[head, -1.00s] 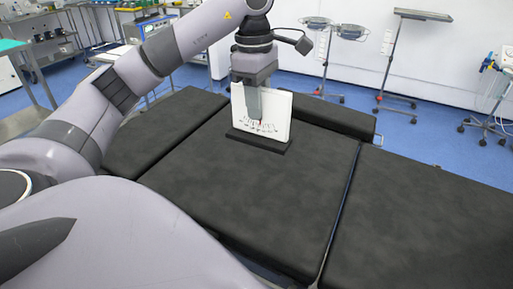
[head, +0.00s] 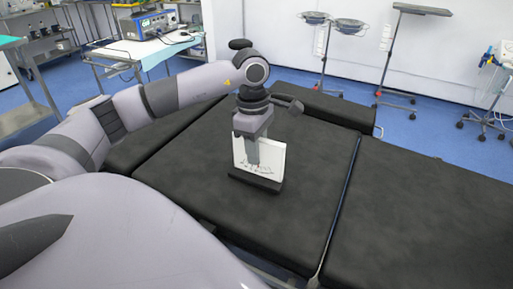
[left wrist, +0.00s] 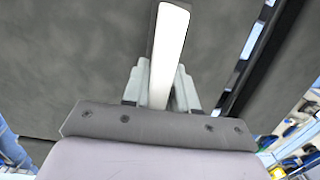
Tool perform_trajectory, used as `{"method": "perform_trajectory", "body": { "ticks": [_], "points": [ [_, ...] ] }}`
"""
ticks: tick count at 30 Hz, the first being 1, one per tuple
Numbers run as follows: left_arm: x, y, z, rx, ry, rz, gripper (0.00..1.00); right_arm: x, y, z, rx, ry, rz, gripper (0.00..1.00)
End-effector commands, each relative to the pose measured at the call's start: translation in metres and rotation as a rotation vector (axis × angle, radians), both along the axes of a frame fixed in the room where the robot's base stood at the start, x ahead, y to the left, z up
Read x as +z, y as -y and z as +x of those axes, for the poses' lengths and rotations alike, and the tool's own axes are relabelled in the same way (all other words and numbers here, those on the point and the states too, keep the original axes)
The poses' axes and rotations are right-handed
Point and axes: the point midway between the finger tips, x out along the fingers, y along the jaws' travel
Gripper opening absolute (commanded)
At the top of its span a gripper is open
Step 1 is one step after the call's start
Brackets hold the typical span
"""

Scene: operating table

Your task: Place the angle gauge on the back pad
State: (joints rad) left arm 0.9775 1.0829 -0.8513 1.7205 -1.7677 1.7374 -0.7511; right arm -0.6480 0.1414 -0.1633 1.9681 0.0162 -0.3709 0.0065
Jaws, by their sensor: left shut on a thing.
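The angle gauge (head: 271,160) is a white upright plate with small markings and a dark flat base. It also shows edge-on in the left wrist view (left wrist: 169,50). My left gripper (head: 253,150) is shut on the plate from above, with a finger on each side in the left wrist view (left wrist: 160,92). The gauge stands upright over the large dark middle pad (head: 295,205), which looks like the back pad. I cannot tell whether its base touches the pad. My right gripper is out of view.
A dark pad (head: 420,210) lies to the right across a narrow gap, and a smaller pad (head: 325,107) lies at the far end. The middle pad is bare around the gauge. Stands with basins (head: 330,20) and a wheeled equipment cart (head: 140,45) are farther back.

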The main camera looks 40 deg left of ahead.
Motion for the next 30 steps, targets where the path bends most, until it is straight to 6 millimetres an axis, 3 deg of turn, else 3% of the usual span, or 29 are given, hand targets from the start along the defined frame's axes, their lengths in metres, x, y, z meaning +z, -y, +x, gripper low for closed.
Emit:
{"method": "perform_trajectory", "body": {
  "ticks": [12,13,15,25,30],
  "points": [
    [-0.007,0.000,0.000,0.001,0.001,0.000,0.00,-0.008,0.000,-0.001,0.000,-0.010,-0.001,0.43],
    [-0.006,0.000,0.000,0.001,0.000,0.000,0.34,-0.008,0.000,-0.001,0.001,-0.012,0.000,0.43],
    [-0.006,0.000,0.000,0.001,0.000,0.000,0.53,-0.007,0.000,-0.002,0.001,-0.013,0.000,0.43],
    [-0.003,0.000,0.000,0.001,0.000,0.000,0.53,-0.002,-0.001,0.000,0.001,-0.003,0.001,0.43],
    [0.014,-0.001,0.001,0.001,0.005,0.000,0.53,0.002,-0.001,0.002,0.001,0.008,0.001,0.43]
  ]
}}
